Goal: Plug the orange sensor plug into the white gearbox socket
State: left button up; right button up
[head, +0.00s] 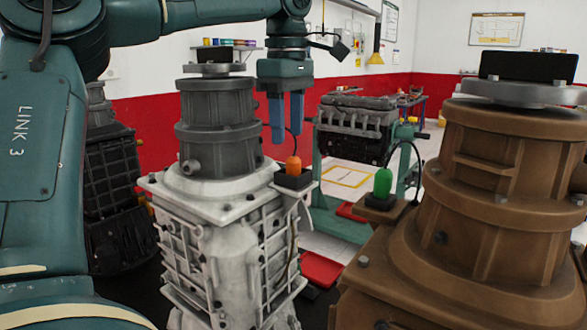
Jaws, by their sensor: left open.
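The orange sensor plug (293,165) stands upright at the black socket block (292,181) on a small bracket at the upper right of the white gearbox (215,235). Its base meets the block; I cannot tell how deep it sits. A thin dark cable rises from the plug toward my gripper. My left gripper (287,138) points down with its two blue fingers just above the plug. It is open, with nothing visible between the fingers, and appears apart from the plug. My right gripper is not in view.
A green plug (383,181) with a looped cable stands on a bracket of the brown gearbox (480,220) at the right. The dark gearbox housing (215,120) rises close to the left of my gripper. An engine on a green stand (340,190) is behind.

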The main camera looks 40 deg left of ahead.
aim_at(291, 157)
pick_arm(q)
jog(key=shift+d+f, duration=0.25)
jog(key=shift+f, duration=1.1)
jog(key=shift+d+f, duration=0.2)
jog(key=shift+f, duration=1.1)
jog(key=shift+c, duration=0.2)
jog(key=c, duration=1)
jog(key=shift+r, duration=0.1)
notch_tip(291, 157, up, 10)
